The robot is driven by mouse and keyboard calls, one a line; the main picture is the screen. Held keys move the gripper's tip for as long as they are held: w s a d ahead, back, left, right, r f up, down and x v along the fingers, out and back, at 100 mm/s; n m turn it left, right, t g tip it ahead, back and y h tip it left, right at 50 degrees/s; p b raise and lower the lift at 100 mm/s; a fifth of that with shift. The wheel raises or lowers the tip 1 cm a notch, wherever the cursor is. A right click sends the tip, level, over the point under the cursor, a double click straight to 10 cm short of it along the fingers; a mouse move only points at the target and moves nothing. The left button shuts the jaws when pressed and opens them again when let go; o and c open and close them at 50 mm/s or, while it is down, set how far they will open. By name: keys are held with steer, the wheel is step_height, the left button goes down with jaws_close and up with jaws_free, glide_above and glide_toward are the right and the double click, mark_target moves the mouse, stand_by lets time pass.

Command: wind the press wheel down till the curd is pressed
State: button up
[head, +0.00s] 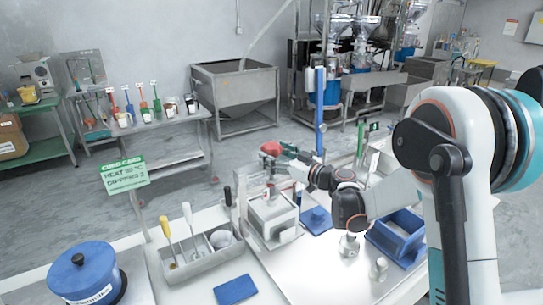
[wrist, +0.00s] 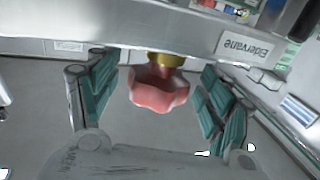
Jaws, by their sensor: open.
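The red lobed press wheel (head: 270,148) stands at the top of the press, above its pale box-shaped body (head: 272,214). In the wrist view the wheel (wrist: 158,92) sits below a brass collar (wrist: 165,60), between the teal-padded fingers. My gripper (head: 281,154) is open at the wheel, with a finger on either side. In the wrist view my gripper (wrist: 153,72) shows gaps between both fingers and the wheel. The curd cannot be made out in either view.
A grey tray (head: 200,252) with upright-handled tools stands left of the press, and a blue lidded pot (head: 85,272) farther left. A blue slab (head: 235,290) lies in front. A blue open frame (head: 397,236) stands to the right. A blue post (head: 320,105) rises behind.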

steer(key=shift+x, duration=0.95)
steer(key=c, duration=1.1)
steer(key=shift+m+t+h, duration=0.3)
steer(key=shift+t, duration=0.1)
